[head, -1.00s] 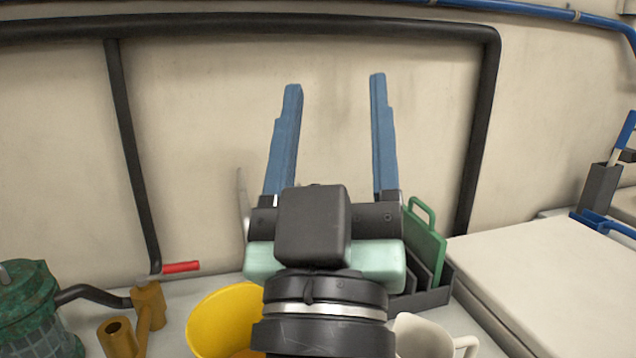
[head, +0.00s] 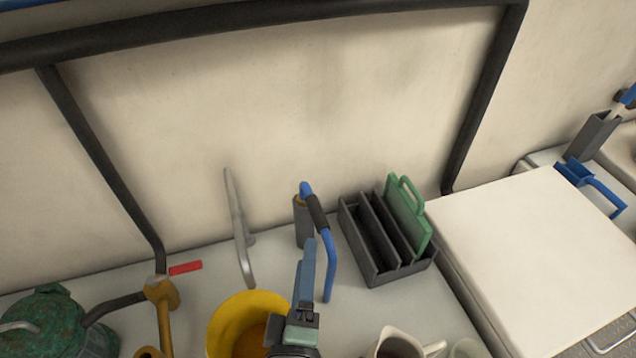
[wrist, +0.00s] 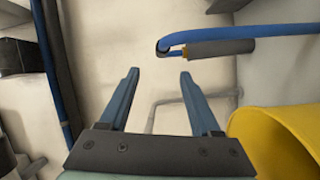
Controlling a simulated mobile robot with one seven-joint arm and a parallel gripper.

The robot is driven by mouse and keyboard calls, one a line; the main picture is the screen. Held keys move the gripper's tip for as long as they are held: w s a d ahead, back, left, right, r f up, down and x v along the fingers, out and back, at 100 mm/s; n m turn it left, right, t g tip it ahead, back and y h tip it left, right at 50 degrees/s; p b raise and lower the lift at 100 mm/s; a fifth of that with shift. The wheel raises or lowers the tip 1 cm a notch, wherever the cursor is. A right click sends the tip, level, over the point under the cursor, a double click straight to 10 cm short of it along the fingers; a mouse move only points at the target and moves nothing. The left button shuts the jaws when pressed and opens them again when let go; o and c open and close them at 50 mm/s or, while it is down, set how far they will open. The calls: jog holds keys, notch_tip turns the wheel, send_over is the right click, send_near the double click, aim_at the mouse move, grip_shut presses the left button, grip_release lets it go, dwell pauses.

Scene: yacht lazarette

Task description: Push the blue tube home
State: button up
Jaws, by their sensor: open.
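The blue tube (head: 328,265) bends over at its top and carries a black sleeve in the head view. Its bent end enters the orange collar on a dark upright post (head: 302,228). In the wrist view a short length of the blue tube (wrist: 270,30) shows between the bend and the orange collar (wrist: 185,52). My gripper (head: 309,243) is seen edge-on, in front of the post and left of the tube's hanging part. In the wrist view my gripper (wrist: 160,73) is open and empty, with the bend beyond its fingertips.
A yellow bucket (head: 226,322) stands by my gripper. A grey bent pipe (head: 238,228) is left of the post. A dark divided rack (head: 370,262) with a green board (head: 407,212) stands right. A white mug (head: 402,340) and brown fitting (head: 164,310) are near the front.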

aim_at(313, 202)
jog(key=w, duration=0.4)
jog(key=w+p, duration=0.1)
jog(key=w, duration=0.1)
jog(key=shift+d, duration=0.25)
jog(key=shift+w+d+f, duration=0.1)
jog(key=shift+w, duration=0.95)
jog(key=shift+w+d+f, duration=0.15)
jog(key=shift+w, duration=0.95)
jog(key=shift+w+d+f, duration=0.1)
jog(key=shift+w, duration=0.95)
grip_shut()
